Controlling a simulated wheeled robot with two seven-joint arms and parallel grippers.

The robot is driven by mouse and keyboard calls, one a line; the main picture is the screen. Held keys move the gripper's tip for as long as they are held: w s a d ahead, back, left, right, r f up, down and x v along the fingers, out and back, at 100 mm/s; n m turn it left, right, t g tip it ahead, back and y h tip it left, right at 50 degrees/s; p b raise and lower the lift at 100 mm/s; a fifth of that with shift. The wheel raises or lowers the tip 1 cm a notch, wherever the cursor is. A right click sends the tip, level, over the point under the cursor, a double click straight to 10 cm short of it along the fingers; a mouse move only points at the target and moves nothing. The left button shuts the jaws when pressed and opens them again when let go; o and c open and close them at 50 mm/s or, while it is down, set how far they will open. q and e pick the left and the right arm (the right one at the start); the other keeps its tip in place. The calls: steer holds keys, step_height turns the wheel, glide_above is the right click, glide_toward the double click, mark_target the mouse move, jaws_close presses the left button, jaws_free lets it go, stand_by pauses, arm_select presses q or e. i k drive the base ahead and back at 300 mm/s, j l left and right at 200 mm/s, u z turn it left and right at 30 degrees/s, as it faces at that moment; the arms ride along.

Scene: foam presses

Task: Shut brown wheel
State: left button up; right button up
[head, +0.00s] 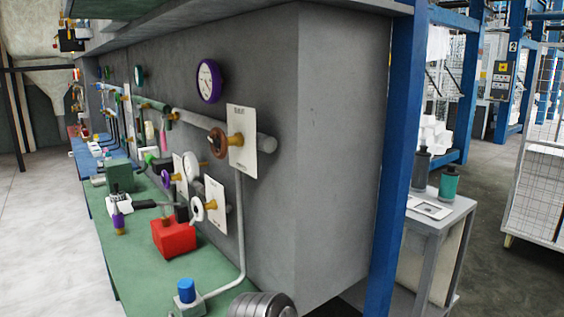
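The brown wheel (217,142) is a small handwheel on a brass-coloured stem, near the middle of the head view. It sits on the thick grey pipe along the grey wall, in front of a white label plate (243,143). I see it at a slant, and whether its valve is open or shut cannot be told. Neither of my grippers shows in this view, and nothing is seen touching the wheel.
White wheels (197,209) and a purple wheel (167,179) sit lower left. A purple-rimmed gauge (209,81) hangs above. The green bench (140,262) below carries a red box (174,238) and a blue-capped block (186,291). A blue post (398,150) stands right.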

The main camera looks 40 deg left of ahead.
mark_target(221, 143)
steer(key=i+l+u, duration=0.45)
steer(key=l+u, duration=0.15)
steer(key=i+l+u, duration=0.15)
steer(key=l+u, duration=0.15)
steer(key=i+l+u, duration=0.1)
steer(key=l+u, duration=0.2)
steer(key=l, duration=0.25)
steer(key=i+l+u, duration=0.1)
steer(key=l+u, duration=0.2)
steer(key=l, duration=0.15)
steer(key=l+u, duration=0.3)
steer(key=l, duration=0.15)
